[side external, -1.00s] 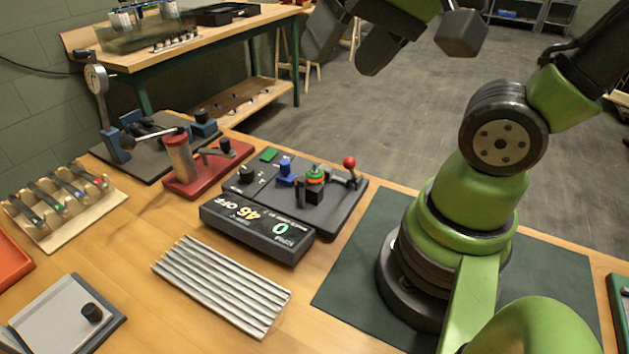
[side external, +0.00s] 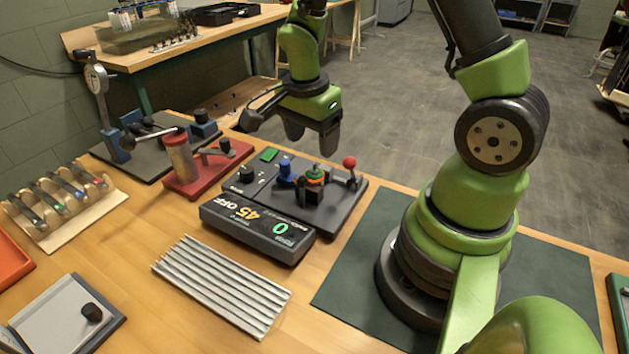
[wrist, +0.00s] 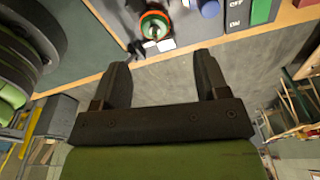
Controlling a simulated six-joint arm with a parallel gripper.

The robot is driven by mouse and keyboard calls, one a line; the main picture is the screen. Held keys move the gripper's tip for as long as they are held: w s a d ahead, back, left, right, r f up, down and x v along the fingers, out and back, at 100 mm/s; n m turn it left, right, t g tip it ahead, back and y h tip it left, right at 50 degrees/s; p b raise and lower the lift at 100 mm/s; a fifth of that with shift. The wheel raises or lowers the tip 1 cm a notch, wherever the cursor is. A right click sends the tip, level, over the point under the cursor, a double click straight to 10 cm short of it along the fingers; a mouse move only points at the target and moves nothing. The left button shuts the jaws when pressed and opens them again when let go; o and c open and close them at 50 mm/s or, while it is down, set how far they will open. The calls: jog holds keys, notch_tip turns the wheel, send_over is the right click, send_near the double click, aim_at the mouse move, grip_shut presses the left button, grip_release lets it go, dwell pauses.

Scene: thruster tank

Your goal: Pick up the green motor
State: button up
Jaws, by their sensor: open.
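The green motor (side external: 315,169) is a small round part with a green top and an orange-red band. It sits upright on a black mount on the dark control board (side external: 337,208). In the wrist view the green and orange round part (wrist: 153,25) shows near the top edge, beyond the fingertips. My gripper (side external: 312,138) is open and empty, pointing down above and behind the motor in the side view. Its two dark fingers also show in the wrist view (wrist: 162,68), with grey floor between them.
A red-knobbed lever (side external: 350,163) stands right of the motor and a blue part (side external: 286,168) left of it. A display box (side external: 257,229) and ribbed metal plate (side external: 221,285) lie in front. A red-based fixture (side external: 205,170) stands left.

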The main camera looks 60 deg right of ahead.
aim_at(315, 167)
jog(key=f, duration=0.6)
jog(key=shift+s+f, duration=0.25)
jog(key=c, duration=1.1)
